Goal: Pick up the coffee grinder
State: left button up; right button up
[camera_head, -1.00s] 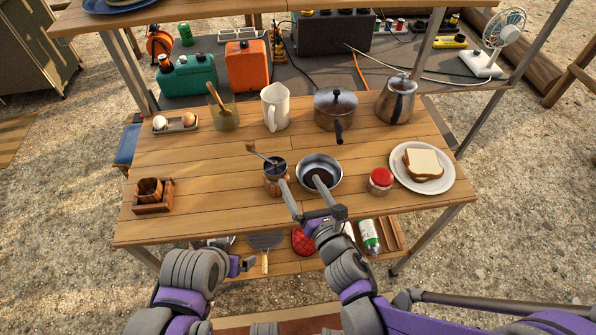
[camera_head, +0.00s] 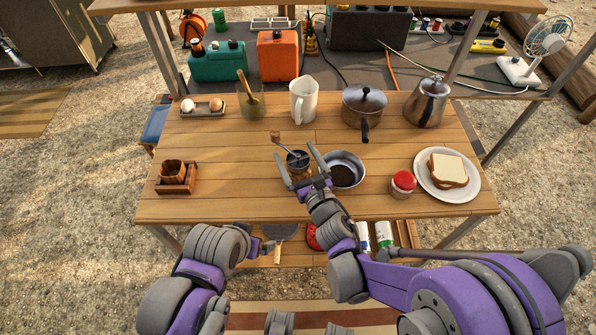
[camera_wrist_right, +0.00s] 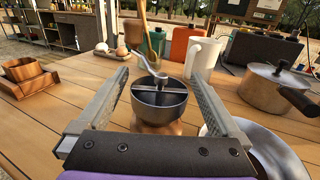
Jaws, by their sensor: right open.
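The coffee grinder (camera_head: 297,160) stands upright on the wooden table, with a dark metal top, a wooden body and a crank handle with a wooden knob. In the right wrist view the grinder (camera_wrist_right: 160,100) sits between the two fingers. My right gripper (camera_head: 298,157) is open, with one finger on each side of the grinder. A gap shows between each finger and the grinder's top in the wrist view. The grinder's lower body is mostly hidden by my gripper. My left gripper (camera_head: 262,246) is low at the table's front edge, and its jaws are not clear.
A metal bowl (camera_head: 343,172) with dark contents stands close to the right of the grinder. A red-lidded jar (camera_head: 402,184) and a plate (camera_head: 472,189) with bread are further right. Behind stand a white pitcher (camera_head: 303,100) and a pot (camera_head: 363,104). Table space left of the grinder is clear.

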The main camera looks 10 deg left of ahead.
jog(key=shift+x, duration=0.95)
jog(key=shift+s+d, duration=0.1)
grip_shut()
